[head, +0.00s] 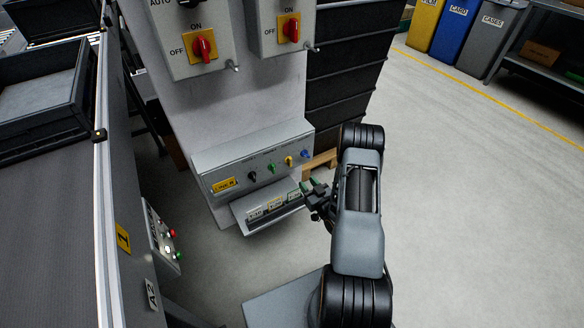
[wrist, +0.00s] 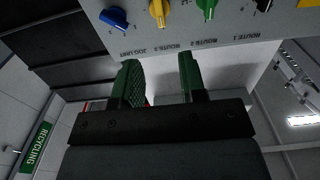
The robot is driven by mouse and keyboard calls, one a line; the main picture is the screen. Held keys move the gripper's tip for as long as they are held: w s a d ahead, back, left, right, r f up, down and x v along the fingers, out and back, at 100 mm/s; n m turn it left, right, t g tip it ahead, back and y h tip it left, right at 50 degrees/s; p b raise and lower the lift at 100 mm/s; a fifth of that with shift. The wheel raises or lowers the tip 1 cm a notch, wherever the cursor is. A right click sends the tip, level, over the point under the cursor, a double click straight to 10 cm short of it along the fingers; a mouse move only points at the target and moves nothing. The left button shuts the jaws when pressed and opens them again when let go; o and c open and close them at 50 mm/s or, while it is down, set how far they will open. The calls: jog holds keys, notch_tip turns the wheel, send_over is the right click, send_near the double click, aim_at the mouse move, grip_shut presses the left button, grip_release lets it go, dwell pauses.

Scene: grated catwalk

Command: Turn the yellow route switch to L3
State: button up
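The yellow route switch (head: 289,161) is a small knob on the sloped grey control box, between a green knob (head: 271,168) and a blue knob (head: 304,154). It also shows at the top of the wrist view (wrist: 158,12), where the panel appears upside down. I cannot read which position it points to. My gripper (head: 314,190) is just below and in front of the box's right end. In the wrist view my gripper (wrist: 160,78) is open, with two green-padded fingers apart and nothing between them. The fingers are clear of the yellow knob.
A black knob (head: 252,176) sits left on the box (head: 215,165). A tray of labelled cards (head: 272,206) juts out below. Red rotary switches (head: 203,46) (head: 291,29) are above. A conveyor rail (head: 103,200) stands left; floor at right is clear.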

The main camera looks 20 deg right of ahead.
aim_at(291, 163)
jog(key=w, duration=0.4)
jog(key=w+a+b, duration=0.1)
jog(key=w, duration=0.2)
jog(key=w+b, duration=0.1)
jog(key=w, duration=0.3)
jog(key=shift+w+a, duration=0.2)
jog(key=shift+w, duration=0.15)
jog(key=shift+c, duration=0.2)
grip_shut()
